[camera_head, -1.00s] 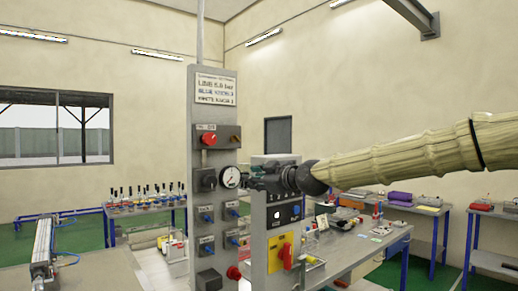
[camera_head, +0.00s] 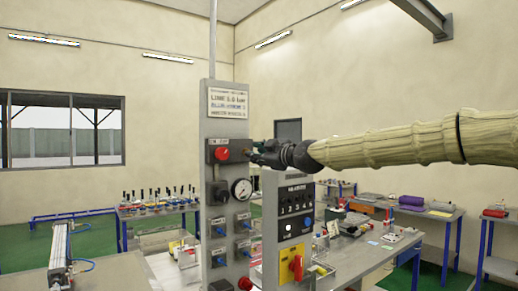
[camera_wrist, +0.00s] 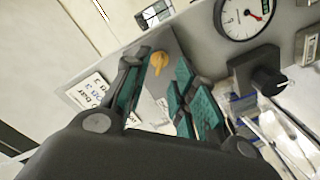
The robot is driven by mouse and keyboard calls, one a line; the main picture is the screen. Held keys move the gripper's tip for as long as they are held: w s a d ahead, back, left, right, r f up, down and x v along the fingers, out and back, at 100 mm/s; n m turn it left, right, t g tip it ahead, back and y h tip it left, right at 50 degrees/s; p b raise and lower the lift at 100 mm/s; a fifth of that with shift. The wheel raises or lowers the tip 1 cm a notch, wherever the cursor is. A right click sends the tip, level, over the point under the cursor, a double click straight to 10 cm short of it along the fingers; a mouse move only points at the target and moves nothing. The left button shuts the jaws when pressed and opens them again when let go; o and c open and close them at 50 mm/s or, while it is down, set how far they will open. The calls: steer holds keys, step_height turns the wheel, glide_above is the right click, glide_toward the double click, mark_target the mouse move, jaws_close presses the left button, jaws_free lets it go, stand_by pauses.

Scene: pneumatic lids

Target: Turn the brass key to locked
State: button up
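The brass key (camera_wrist: 158,62) shows in the wrist view as a small yellow-orange knob on the grey panel, just beyond my fingertips and between their lines. In the head view the key (camera_head: 246,152) is a tiny orange spot at the right of the box with the red button. My gripper (camera_head: 259,151) is level with it, close to its right side. In the wrist view my gripper (camera_wrist: 157,82) is open, with teal finger pads either side of an empty gap. No contact with the key is visible. I cannot tell which marking the key points to.
The grey control panel (camera_head: 227,120) carries a red button (camera_head: 222,154), a pressure gauge (camera_head: 241,189), a black knob (camera_wrist: 268,82) and several blue-tipped valves. A second panel (camera_head: 297,225) with a red-and-yellow switch (camera_head: 296,266) stands to the right, below my arm.

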steer(key=p+x, duration=0.1)
steer(key=x, duration=0.2)
stand_by(0.4)
jaws_close()
